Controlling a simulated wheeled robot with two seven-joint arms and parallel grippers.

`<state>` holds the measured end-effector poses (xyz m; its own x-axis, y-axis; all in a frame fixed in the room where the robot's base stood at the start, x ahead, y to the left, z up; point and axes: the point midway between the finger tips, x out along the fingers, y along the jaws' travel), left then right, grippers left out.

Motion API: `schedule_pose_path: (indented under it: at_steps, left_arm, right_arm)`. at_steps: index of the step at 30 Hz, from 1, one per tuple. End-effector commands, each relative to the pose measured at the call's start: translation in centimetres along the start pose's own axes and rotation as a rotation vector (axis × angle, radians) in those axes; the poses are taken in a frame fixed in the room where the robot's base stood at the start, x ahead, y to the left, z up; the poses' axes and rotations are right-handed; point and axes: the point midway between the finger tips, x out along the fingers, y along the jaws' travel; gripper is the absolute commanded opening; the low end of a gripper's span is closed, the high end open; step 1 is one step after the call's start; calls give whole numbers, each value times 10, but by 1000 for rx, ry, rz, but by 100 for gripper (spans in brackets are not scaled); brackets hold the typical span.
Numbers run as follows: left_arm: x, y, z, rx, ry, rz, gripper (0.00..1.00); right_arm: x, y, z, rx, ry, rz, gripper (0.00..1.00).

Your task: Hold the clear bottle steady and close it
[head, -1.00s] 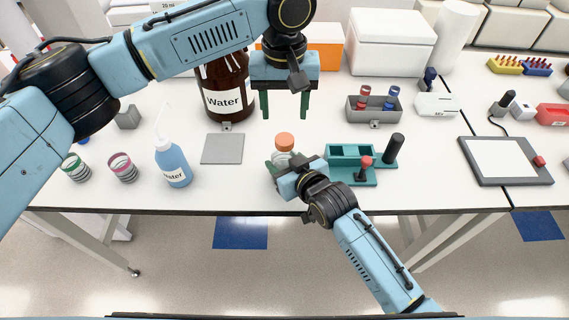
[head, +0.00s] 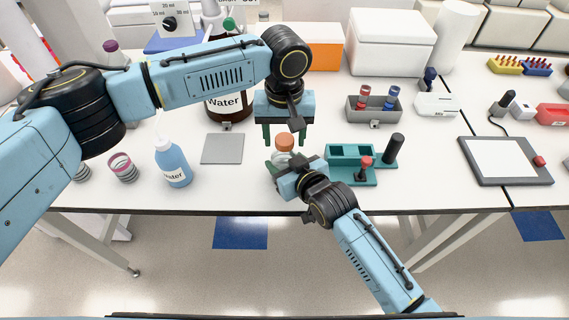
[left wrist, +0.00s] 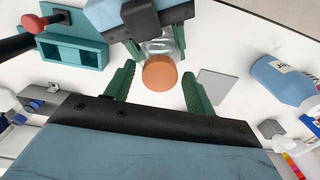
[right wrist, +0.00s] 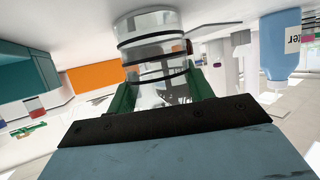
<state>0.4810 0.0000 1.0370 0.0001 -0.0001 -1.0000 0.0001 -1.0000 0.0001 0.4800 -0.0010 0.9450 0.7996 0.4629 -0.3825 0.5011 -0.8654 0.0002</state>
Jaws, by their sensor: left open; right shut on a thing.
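The clear bottle (right wrist: 155,70) stands upright on the table with an orange cap (head: 285,140) on its top. How tightly the cap sits cannot be told. My left gripper (head: 286,142) points down from above, open. In the left wrist view the orange cap (left wrist: 160,73) lies between and just beyond the open green fingers (left wrist: 155,85), apart from them.
A teal holder (head: 352,165) with a red knob stands right of the bottle. A grey plate (head: 222,149) and a blue water bottle (head: 173,163) are to its left. A brown Water bottle (head: 228,104) stands behind, near my left arm. A grey rack (head: 375,108) sits back right.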

Motion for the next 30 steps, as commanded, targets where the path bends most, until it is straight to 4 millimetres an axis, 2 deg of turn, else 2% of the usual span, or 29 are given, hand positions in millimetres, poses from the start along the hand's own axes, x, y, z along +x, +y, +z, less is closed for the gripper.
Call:
schedule_pose_path:
  at_steps: [1, 11, 17, 30]
  left_arm:
    - [0, 0, 0, 0, 0, 0, 53]
    - [0, 0, 0, 0, 0, 0, 10]
    - [0, 0, 0, 85, -1, 1, 9]
    - [1, 0, 0, 885, -1, 1, 9]
  right_arm:
    - [0, 0, 0, 0, -1, 0, 0]
    - [0, 0, 0, 0, -1, 0, 0]
    - [0, 0, 0, 0, -1, 0, 0]
    - [0, 0, 0, 0, -1, 0, 0]
